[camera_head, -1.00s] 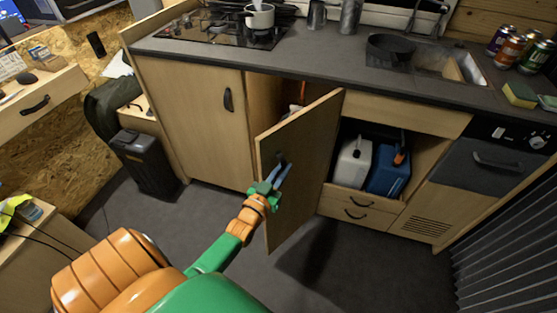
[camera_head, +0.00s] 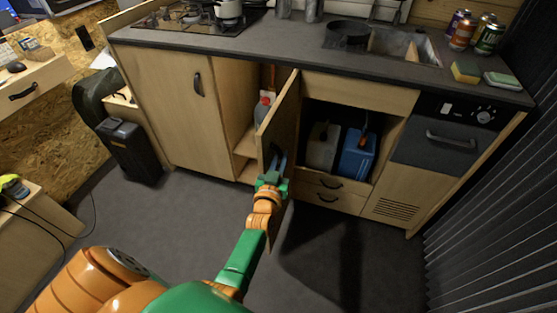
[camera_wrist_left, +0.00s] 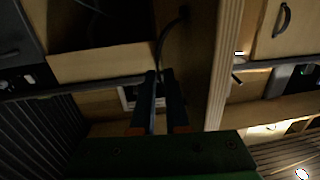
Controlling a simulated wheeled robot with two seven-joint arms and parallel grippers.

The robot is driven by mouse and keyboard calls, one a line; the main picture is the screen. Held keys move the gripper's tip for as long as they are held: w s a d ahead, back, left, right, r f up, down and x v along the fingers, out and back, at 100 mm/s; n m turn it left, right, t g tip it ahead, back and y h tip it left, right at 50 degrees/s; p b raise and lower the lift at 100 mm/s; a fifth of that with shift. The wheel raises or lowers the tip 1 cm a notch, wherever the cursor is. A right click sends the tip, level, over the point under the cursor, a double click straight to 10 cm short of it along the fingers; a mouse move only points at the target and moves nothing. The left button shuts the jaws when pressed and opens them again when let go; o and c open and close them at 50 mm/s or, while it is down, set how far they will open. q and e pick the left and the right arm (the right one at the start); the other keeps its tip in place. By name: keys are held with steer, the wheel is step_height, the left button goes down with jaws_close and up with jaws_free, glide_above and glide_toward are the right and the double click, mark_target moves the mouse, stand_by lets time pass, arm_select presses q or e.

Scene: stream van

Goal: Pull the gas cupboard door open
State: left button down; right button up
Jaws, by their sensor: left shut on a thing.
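The gas cupboard door (camera_head: 284,113) is a wooden panel that stands swung well out from the counter front, seen nearly edge-on in the head view. Its dark handle shows in the left wrist view (camera_wrist_left: 172,35). My right gripper is not in view.
A closed cupboard door (camera_head: 180,110) is on the left. The dark floor (camera_head: 205,215) before the counter is clear.

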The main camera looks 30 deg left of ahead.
arm_select(q)
steer(key=shift+w+a+r, duration=0.15)
steer(key=shift+r, duration=0.5)
steer(key=c, duration=1.3)
jaws_free()
steer(key=o, duration=0.4)
steer(key=shift+w+f, duration=0.1)
steer(key=shift+f, duration=0.05)
steer(key=shift+c, duration=0.2)
steer(key=shift+f, duration=0.1)
steer(key=p+v, duration=0.1)
steer(key=v, duration=0.6)
steer(key=shift+f, duration=0.1)
